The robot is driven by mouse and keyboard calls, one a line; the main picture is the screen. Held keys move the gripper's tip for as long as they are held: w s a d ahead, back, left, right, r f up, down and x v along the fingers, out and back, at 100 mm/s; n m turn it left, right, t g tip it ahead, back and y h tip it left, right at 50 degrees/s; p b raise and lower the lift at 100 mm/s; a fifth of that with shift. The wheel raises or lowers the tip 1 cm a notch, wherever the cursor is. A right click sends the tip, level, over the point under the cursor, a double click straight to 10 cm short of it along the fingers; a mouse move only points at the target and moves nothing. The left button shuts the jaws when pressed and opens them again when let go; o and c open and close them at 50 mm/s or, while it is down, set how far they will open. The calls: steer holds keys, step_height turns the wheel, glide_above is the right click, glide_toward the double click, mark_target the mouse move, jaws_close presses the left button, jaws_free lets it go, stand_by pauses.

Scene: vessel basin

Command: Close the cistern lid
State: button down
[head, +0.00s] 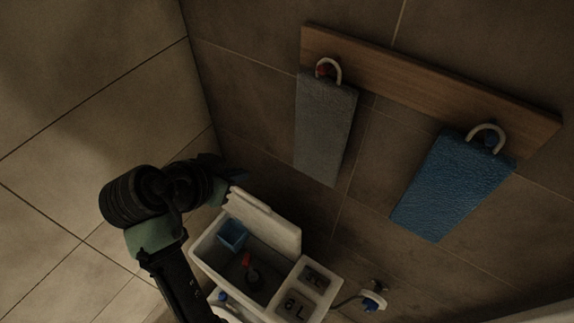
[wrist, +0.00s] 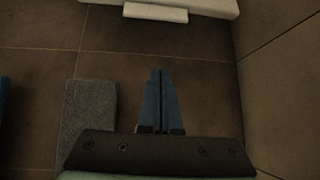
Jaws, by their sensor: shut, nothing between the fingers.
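The white cistern (head: 208,247) stands low in the head view with its top open. Its white lid (head: 265,225) is raised on the far side, tilted up toward the wall, with a lip along its upper edge. In the wrist view a white slab with a lip, which looks like the lid (wrist: 205,5), crosses the top edge. My gripper (head: 240,172) is just beyond the lid's upper left corner, seemingly apart from it. In the wrist view my gripper (wrist: 160,75) has its blue fingers together and empty, pointing toward the slab.
Inside the cistern are a blue container (head: 232,234) and a red-topped part (head: 246,260). A grey towel (head: 325,125) and a blue towel (head: 453,185) hang from a wooden rail (head: 430,85). A tiled wall (head: 90,90) stands left.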

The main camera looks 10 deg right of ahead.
mark_target(255, 199)
steer(key=shift+g, duration=0.4)
steer(key=shift+w+d+f+p, duration=0.1)
steer(key=shift+d+f+p, duration=0.45)
steer(key=shift+f, duration=0.95)
steer(key=shift+w+d+f+p, duration=0.1)
steer(key=shift+d+f+p, duration=0.45)
steer(key=shift+f, duration=0.95)
steer(key=shift+w+d+f+p, duration=0.1)
steer(key=shift+d+f+p, duration=0.15)
steer(key=shift+f+p, duration=0.9)
steer(key=shift+f+b, duration=0.35)
steer(key=shift+f, duration=0.05)
steer(key=shift+a+f+b, duration=0.1)
steer(key=shift+b, duration=0.2)
